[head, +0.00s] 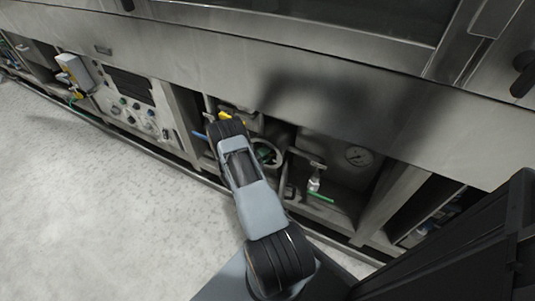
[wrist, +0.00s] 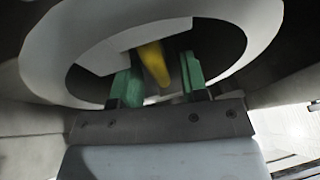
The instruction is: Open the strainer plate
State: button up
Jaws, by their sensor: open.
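My gripper (wrist: 158,72) shows in the wrist view with its two green fingers apart. A yellow bar (wrist: 153,62), which looks like a handle, runs into the gap between them; I cannot tell whether either finger touches it. A pale, rounded ring-shaped part (wrist: 42,62) surrounds the dark space beyond the fingers. I cannot tell for certain which surface is the strainer plate. In the head view a yellow part (head: 232,117) shows at the far end of my arm, inside the lower recess of the machine. My arm hides the gripper there.
A control panel (head: 135,100) is to the left. A blue handle (head: 200,136) sticks out close left of my arm. The floor (head: 90,210) at left is clear.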

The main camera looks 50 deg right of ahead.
jog(key=shift+s+d+r, duration=0.1)
jog(key=shift+d, duration=0.35)
jog(key=shift+c, duration=0.4)
